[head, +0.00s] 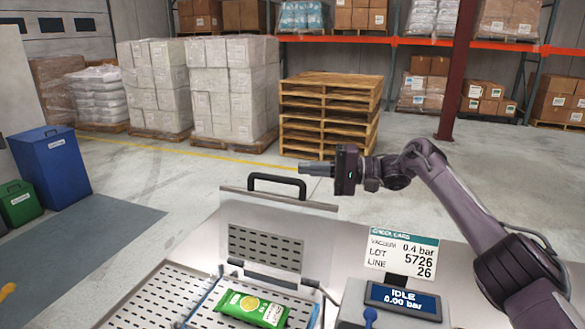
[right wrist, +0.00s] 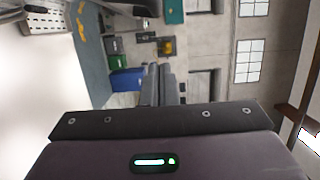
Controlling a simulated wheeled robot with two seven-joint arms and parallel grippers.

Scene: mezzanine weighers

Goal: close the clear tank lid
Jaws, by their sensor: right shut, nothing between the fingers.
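The clear tank lid (head: 235,212) stands open, close to upright, at the back of the tank. Its black handle (head: 277,178) is along the top edge. A green pouch with a yellow fruit picture (head: 250,309) lies in the tank on a perforated plate. My right gripper (head: 303,169) points left, just above and beside the right end of the handle; I cannot tell whether they touch. In the right wrist view its two fingers (right wrist: 159,84) are together and empty. The lid does not show clearly there. My left gripper is not in view.
Right of the tank are a check card (head: 404,249) and a display reading IDLE, 0.00 bar (head: 403,299). A perforated surface (head: 160,300) lies to the left. Wooden pallets (head: 330,115) and wrapped stacks stand on the floor behind. Blue (head: 52,165) and green bins are far left.

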